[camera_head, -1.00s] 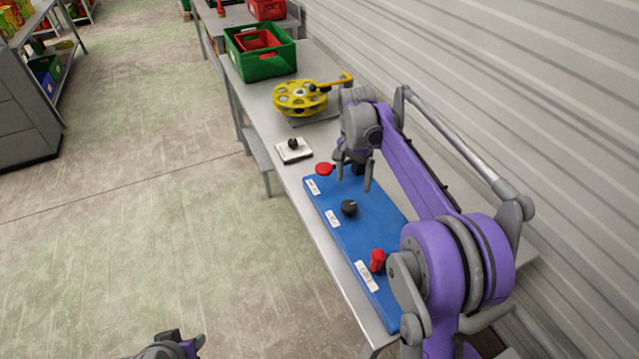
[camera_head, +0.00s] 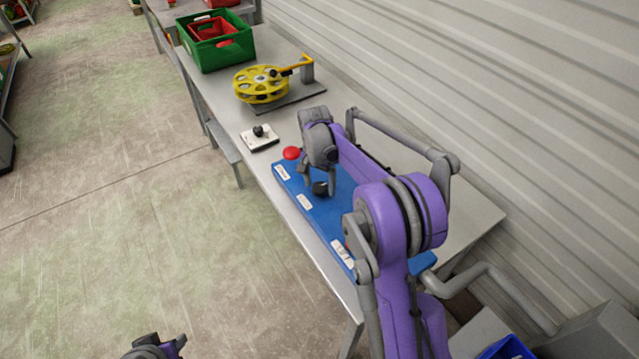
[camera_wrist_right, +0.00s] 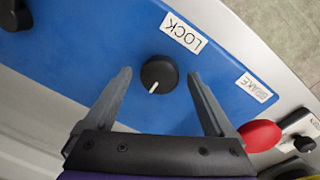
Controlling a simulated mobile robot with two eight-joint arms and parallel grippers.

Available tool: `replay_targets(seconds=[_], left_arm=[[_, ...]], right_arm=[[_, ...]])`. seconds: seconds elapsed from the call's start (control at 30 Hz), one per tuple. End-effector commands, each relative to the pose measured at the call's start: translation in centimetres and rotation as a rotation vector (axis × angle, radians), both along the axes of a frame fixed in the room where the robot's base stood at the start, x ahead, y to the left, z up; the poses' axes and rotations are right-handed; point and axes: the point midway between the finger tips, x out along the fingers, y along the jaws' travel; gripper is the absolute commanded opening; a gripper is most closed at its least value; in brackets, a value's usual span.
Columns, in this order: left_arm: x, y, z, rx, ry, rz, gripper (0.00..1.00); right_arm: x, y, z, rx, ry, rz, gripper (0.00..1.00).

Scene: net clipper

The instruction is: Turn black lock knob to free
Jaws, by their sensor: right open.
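The black lock knob (camera_head: 320,188) sits on the blue panel (camera_head: 283,178) on the grey table. In the right wrist view the round knob (camera_wrist_right: 159,75) has a white pointer mark toward the lower left, and a label reading LOCK (camera_wrist_right: 184,32) lies beside it. My right gripper (camera_wrist_right: 162,76) is open, with one finger on each side of the knob and visible gaps between. In the head view my right gripper (camera_head: 318,186) is over the panel and partly covers the knob. My left gripper (camera_head: 155,345) is at the bottom edge, away from the table, its jaws unclear.
A red button (camera_head: 291,153) is at the panel's far end, near a BRAKE label (camera_wrist_right: 255,88). Beyond it are a white plate with a black knob (camera_head: 259,138), a yellow reel (camera_head: 262,84) and a green crate (camera_head: 225,45). A corrugated wall borders the table's right side.

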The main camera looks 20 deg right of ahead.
Motion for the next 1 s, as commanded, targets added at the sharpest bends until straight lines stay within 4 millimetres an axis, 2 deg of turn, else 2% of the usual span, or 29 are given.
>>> replay_targets(seconds=[0.2,0.23,0.6,0.7,1.0], left_arm=[[0.0,0.0,0.01,0.0,0.0,0.0,0.4],[0.0,0.0,0.01,0.0,0.0,0.0,0.4],[0.0,0.0,0.01,0.0,0.0,0.0,0.4],[0.0,0.0,0.01,0.0,0.0,0.0,0.4],[-0.09,0.0,-0.23,0.0,0.002,0.0,0.4]], right_arm=[[0.0,-0.01,-0.02,0.0,0.0,0.0,0.89],[0.01,-0.01,-0.01,0.0,0.0,0.0,0.85],[0.01,-0.01,0.01,0.0,0.0,0.0,0.19],[0.01,-0.01,0.02,0.0,0.0,0.0,0.03],[-0.02,0.01,-0.02,0.0,0.0,0.043,0.03]])
